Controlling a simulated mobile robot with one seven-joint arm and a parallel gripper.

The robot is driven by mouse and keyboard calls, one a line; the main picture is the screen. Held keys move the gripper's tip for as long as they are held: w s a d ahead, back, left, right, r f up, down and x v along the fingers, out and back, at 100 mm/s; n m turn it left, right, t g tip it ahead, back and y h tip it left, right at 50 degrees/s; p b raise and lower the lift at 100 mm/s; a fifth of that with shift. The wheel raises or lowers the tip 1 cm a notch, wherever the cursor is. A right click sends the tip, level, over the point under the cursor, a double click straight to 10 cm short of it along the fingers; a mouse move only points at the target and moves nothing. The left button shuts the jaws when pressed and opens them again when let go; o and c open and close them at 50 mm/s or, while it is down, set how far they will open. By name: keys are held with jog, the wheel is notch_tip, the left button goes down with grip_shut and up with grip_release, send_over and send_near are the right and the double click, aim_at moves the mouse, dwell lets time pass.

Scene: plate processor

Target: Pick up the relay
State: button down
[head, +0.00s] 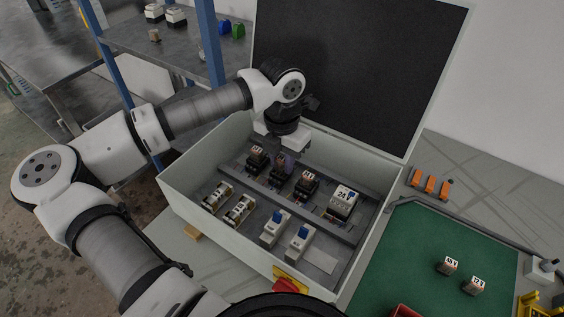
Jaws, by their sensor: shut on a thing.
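My gripper (281,154) reaches down into the open grey box (185,208) from its back left and is shut on a relay (279,170) in the back row. This relay is small and dark, and the fingers partly cover it. I cannot tell whether it is still seated or slightly raised. A similar relay (256,157) with a pale label stands just left of it, and another relay (307,182) stands to its right. Two more small labelled blocks lie on the green mat (420,235), one at the left (448,265) and one at the right (475,285).
A larger white unit marked 24 (342,202) ends the back row. Fuse-like parts (217,195) and blue-topped switches (274,228) fill the front row. The box's dark raised lid (355,70) stands behind. Orange blocks (430,184) lie on the table at right.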

notch_tip(320, 180, up, 18)
jog(key=r+b, duration=0.1)
jog(key=b, duration=0.2)
send_over(281, 158)
notch_tip(281, 158, down, 12)
jog(key=shift+r+b, duration=0.1)
jog(key=shift+b, duration=0.3)
jog(key=shift+f+b, duration=1.7)
jog(key=shift+f, duration=1.3)
jog(key=shift+b, duration=0.7)
jog(key=shift+f+b, duration=1.3)
jog(key=c, duration=1.1)
grip_release()
